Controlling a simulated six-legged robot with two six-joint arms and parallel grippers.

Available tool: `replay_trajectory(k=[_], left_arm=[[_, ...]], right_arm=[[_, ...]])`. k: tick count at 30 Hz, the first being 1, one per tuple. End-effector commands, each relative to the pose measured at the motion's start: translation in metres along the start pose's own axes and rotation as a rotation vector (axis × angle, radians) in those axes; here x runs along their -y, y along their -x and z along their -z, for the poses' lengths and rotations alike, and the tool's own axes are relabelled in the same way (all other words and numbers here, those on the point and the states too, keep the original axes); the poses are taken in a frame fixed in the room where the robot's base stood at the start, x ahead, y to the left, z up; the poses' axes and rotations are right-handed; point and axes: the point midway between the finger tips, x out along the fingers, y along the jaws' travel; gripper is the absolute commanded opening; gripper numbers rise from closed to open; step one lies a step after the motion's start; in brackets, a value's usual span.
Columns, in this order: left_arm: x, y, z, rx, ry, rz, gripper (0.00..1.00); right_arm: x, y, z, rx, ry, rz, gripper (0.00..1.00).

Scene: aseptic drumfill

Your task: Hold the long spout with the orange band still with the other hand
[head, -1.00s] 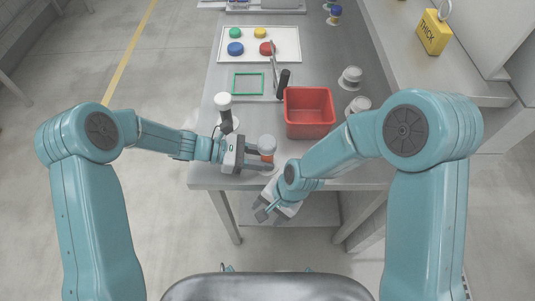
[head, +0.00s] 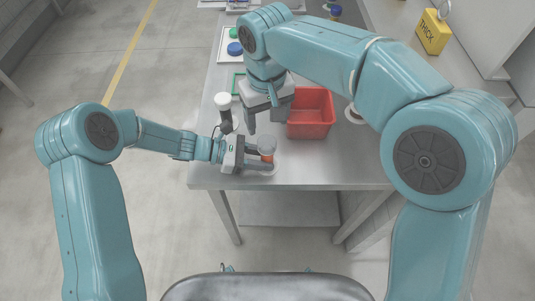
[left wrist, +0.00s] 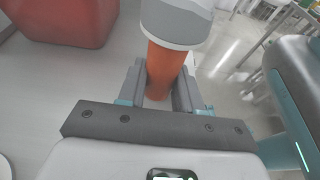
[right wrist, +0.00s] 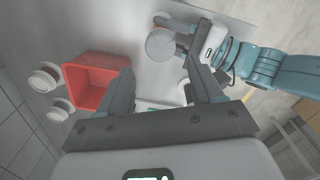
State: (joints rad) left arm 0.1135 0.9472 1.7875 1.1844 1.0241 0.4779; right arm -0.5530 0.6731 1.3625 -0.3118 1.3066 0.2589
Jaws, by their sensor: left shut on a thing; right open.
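The long spout (head: 267,144) has a pale grey top and an orange band. It stands upright near the front edge of the steel table. My left gripper (head: 262,165) is shut on it; in the left wrist view its fingers sit on both sides of the orange band (left wrist: 165,64), below the grey part. My right gripper (head: 267,122) is open and empty, pointing down above the table, behind the spout and left of the red bin. In the right wrist view the spout's round top (right wrist: 160,45) shows between and beyond the open fingers (right wrist: 165,95).
The red bin (head: 311,116) stands right of my right gripper. A white-capped dark item (head: 223,102) stands close to its left. My right arm hides part of the tray (head: 226,62) at the back. The table front right is clear.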

Motion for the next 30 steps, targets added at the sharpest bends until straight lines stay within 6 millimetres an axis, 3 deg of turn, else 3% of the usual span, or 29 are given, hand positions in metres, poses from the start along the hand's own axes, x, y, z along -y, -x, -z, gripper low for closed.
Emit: replay_trajectory(k=[15, 28, 29, 30], left_arm=[[0.001, -0.001, 0.003, -0.004, 0.003, 0.002, 0.0], [0.001, -0.001, 0.003, -0.005, 0.003, 0.002, 0.0], [0.001, -0.001, 0.003, -0.005, 0.003, 0.002, 0.0], [0.001, -0.001, 0.003, -0.005, 0.003, 0.002, 0.0]], right_arm=[[0.001, -0.068, -0.001, 0.005, -0.001, 0.001, 0.66], [0.001, -0.077, -0.001, 0.002, -0.002, 0.002, 0.66], [0.001, -0.077, -0.001, 0.002, -0.002, 0.002, 0.59], [0.001, -0.077, -0.001, 0.002, -0.002, 0.003, 0.46]])
